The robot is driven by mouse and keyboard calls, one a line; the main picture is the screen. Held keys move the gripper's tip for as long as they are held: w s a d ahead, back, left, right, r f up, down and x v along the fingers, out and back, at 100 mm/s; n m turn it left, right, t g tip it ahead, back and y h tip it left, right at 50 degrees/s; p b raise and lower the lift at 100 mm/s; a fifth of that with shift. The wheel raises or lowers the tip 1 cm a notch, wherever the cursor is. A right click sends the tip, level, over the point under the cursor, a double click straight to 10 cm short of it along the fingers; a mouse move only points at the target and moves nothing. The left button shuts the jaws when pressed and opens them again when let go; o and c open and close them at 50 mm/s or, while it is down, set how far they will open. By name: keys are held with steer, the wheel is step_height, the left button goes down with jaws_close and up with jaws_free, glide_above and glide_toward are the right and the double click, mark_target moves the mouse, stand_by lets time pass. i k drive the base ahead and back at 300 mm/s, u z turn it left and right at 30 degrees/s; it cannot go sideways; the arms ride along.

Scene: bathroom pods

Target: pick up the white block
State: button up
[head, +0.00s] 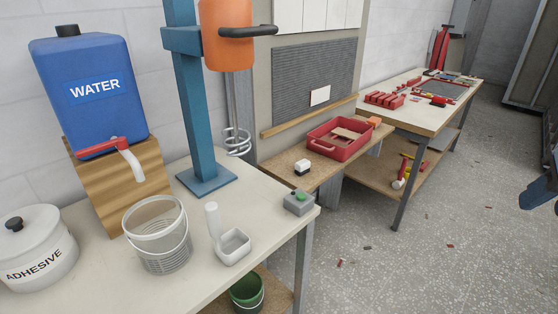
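A small block with a white top and dark lower part (303,166) sits on the low wooden shelf (280,162) between the two tables, in front of the red tray. It is the only block-like white thing on that shelf. A flat white tile (320,96) is on the grey ribbed panel (312,73) above. My gripper's fingers do not show. A dark blue part at the right edge seems to be part of my arm, far from the block.
A red tray (318,146) stands just behind the block. A blue mixer stand (190,110), clear bucket (158,262) and white scoop (233,247) occupy the near table. The floor at right is mostly open, with small debris.

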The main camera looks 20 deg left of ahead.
mark_target(302, 166)
steer(key=u, duration=0.4)
steer(key=i, duration=0.85)
steer(key=u, duration=0.8)
steer(key=i, duration=0.4)
steer(key=u, duration=0.2)
steer(key=k, duration=0.9)
steer(key=u, duration=0.2)
steer(key=i, duration=0.9)
steer(key=z, duration=0.1)
